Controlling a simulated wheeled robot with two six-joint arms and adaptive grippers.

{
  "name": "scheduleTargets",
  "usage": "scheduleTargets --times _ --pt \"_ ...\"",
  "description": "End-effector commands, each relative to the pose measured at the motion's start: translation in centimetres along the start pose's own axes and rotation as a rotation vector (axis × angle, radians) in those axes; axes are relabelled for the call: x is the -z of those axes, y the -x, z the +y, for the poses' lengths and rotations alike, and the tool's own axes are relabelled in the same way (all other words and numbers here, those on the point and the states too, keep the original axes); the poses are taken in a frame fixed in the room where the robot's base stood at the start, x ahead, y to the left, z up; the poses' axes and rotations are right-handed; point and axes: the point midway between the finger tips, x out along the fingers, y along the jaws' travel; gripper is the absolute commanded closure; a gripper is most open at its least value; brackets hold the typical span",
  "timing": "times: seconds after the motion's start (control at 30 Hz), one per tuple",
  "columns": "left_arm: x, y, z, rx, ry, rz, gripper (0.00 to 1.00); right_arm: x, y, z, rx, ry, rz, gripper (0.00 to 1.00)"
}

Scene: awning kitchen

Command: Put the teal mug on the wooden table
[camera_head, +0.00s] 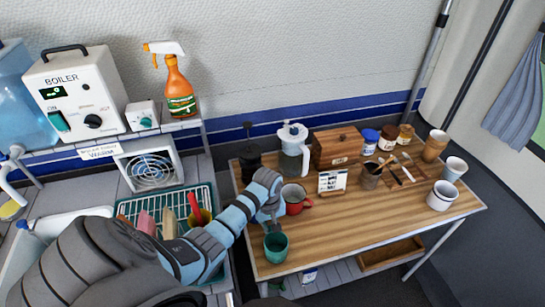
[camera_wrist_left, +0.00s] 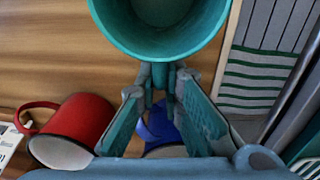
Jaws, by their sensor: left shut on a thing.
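The teal mug (camera_head: 275,247) is at the left front of the wooden table (camera_head: 350,225), over its top. My left gripper (camera_head: 271,220) is shut on the mug at the side toward the back of the table. In the left wrist view the mug (camera_wrist_left: 160,48) is large at the top, and the fingertips of my gripper (camera_wrist_left: 163,78) meet its near side. The mug looks roughly upright, opening up. I cannot tell whether its base touches the tabletop. My right gripper is not in view.
A red mug (camera_head: 294,197) stands close behind the teal mug; it also shows in the left wrist view (camera_wrist_left: 78,125). A small sign (camera_head: 332,182), glass pot (camera_head: 292,155) and wooden box (camera_head: 337,147) stand behind. White cups (camera_head: 441,195) stand at right. The table's front middle is clear.

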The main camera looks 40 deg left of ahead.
Motion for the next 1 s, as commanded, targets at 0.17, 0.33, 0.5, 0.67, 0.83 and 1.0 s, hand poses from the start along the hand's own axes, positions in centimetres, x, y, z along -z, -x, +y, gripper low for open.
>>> scheduleTargets --times 0.17,0.33,0.5,0.67,0.83,1.0 --pt "-0.1 0.2 0.0 0.001 -0.001 0.001 1.0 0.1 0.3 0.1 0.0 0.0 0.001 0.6" --pt "-0.1 0.0 0.0 0.001 -0.001 0.001 0.81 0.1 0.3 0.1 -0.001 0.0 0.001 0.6" --pt "-0.1 0.1 0.1 0.001 -0.001 0.001 0.72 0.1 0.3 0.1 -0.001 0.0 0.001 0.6" --pt "-0.1 0.1 0.1 0.001 -0.001 0.001 0.72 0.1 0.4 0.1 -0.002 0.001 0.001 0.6" --pt "0.0 2.2 0.1 -0.001 -0.002 0.002 0.72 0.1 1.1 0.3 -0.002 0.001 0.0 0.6" --pt "0.0 7.0 0.1 -0.002 -0.002 0.004 0.72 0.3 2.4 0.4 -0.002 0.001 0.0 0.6"
